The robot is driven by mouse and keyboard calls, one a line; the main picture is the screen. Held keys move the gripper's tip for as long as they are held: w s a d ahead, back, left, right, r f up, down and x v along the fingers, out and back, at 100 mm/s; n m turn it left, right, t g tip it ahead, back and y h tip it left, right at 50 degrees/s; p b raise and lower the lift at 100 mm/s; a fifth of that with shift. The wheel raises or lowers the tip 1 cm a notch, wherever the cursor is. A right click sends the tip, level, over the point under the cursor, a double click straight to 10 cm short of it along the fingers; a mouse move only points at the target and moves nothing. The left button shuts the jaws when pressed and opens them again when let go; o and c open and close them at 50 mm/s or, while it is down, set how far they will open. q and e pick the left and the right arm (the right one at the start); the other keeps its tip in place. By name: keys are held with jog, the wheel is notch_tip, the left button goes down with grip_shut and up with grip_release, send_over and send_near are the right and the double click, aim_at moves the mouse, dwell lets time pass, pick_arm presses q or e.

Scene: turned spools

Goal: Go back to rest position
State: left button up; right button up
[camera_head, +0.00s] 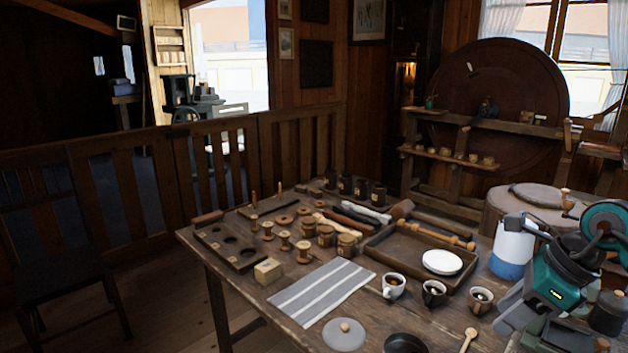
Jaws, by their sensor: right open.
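My right gripper (518,318) is at the lower right, on a teal and dark arm. Its grey fingers are apart and point down to the left, over the table's right part. I see nothing held between them. My left gripper is out of view. Turned wooden spools (303,251) stand in a loose group on the middle of the wooden table (300,337), well left of the right gripper.
A dark tray (396,257) holds a white dish (442,262). Several cups (394,286) stand in front of it, left of my right gripper. A white and blue vessel (512,248) is close behind the gripper. A striped cloth (323,291) lies at the front left.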

jog(key=s+a+f+m+t+y, duration=0.2)
jog(key=a+m+t+y, duration=0.2)
jog(key=a+m+y, duration=1.1)
notch_tip(320, 180, down, 12)
jog(key=s+m+t+h, duration=0.1)
jog(key=m+t+h, duration=0.9)
jog(key=m+h, duration=0.65)
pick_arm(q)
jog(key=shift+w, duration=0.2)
pick_arm(e)
jog(key=s+a+f+m+g, duration=0.1)
jog(key=s+f+m+g, duration=0.5)
jog(key=s+f+m, duration=0.4)
notch_tip(320, 180, down, 2)
jog(key=shift+a+f+m, duration=0.15)
jog(key=shift+a+m, duration=0.05)
jog(key=shift+m, duration=0.65)
